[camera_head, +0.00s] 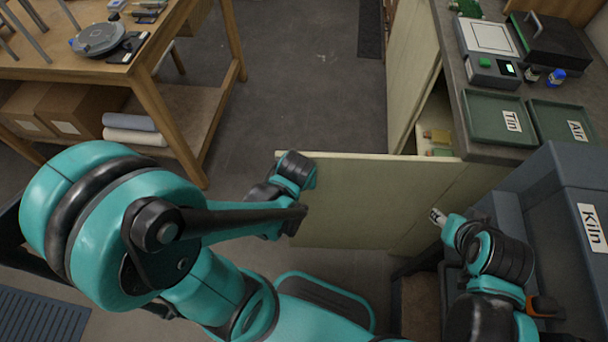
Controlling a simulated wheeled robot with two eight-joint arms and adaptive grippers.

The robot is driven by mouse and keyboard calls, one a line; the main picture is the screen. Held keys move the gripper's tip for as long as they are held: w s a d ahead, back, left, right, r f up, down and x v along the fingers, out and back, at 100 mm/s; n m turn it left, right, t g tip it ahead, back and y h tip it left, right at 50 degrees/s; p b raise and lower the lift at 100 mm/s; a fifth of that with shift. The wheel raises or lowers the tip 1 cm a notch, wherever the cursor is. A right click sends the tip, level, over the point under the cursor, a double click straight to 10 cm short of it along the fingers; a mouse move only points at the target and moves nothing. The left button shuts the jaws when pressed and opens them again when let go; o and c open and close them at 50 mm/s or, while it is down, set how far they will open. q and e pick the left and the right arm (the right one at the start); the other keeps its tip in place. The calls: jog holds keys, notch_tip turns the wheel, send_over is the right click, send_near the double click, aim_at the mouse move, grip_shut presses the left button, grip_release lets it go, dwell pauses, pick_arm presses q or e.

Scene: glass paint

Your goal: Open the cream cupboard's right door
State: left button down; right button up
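The cream cupboard (411,55) stands at the right under a grey worktop, facing left. Its right door (360,195) stands swung out wide, pointing left across the floor, and part of the inside shows behind it. The other front panel looks closed. My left arm's wrist (296,172) overlaps the free edge of the open door; the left gripper's fingers are hidden, and I cannot tell whether they touch the door. My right gripper (437,216) is low in front of the door's near face, close to its hinge side. Its fingers are too small to read.
A grey kiln (570,195) stands at the right beside the cupboard. A wooden bench (150,70) stands at the left. The grey floor (300,90) between bench and cupboard is clear.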

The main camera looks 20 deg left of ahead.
pick_arm(q)
jog(key=shift+s+d, duration=0.1)
jog(key=shift+s, duration=0.1)
jog(key=c, duration=1.2)
grip_release()
jog(key=shift+r, duration=0.1)
jog(key=v, duration=1.1)
jog(key=shift+s+r, duration=0.2)
jog(key=shift+r, duration=0.15)
jog(key=shift+d, duration=0.1)
